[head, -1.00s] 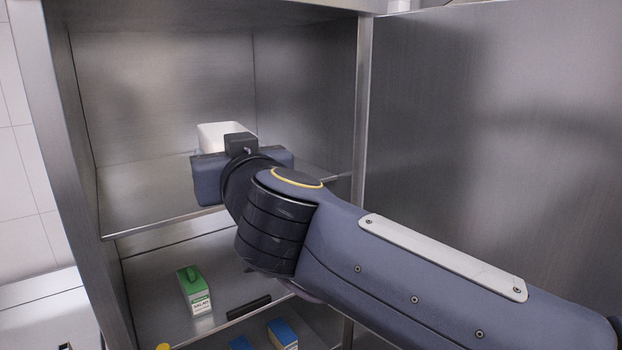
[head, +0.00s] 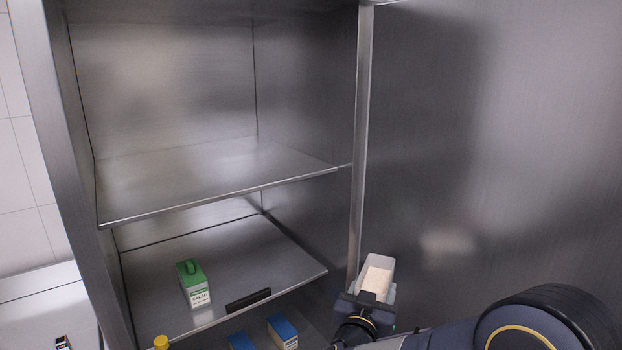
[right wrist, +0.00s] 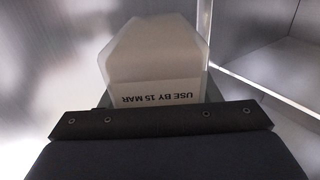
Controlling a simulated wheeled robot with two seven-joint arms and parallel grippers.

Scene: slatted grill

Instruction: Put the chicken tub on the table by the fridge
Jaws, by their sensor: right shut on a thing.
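A white open-topped tub (head: 376,277) with pale contents is in front of the open fridge door in the head view. My right gripper (head: 368,300) is shut on the tub and holds it in the air, right of the shelves. In the right wrist view the tub (right wrist: 155,60) is pale, with a label reading "USE BY 15 MAR" upside down. The gripper body (right wrist: 160,125) covers its lower part. The fridge's upper shelf (head: 215,180) is bare. The left gripper is not in view.
The open fridge door (head: 520,150) fills the right side. A green-topped carton (head: 194,284) stands on the lower shelf, with blue-topped cartons (head: 283,331) below. A white surface (head: 45,310) lies at the lower left, outside the fridge.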

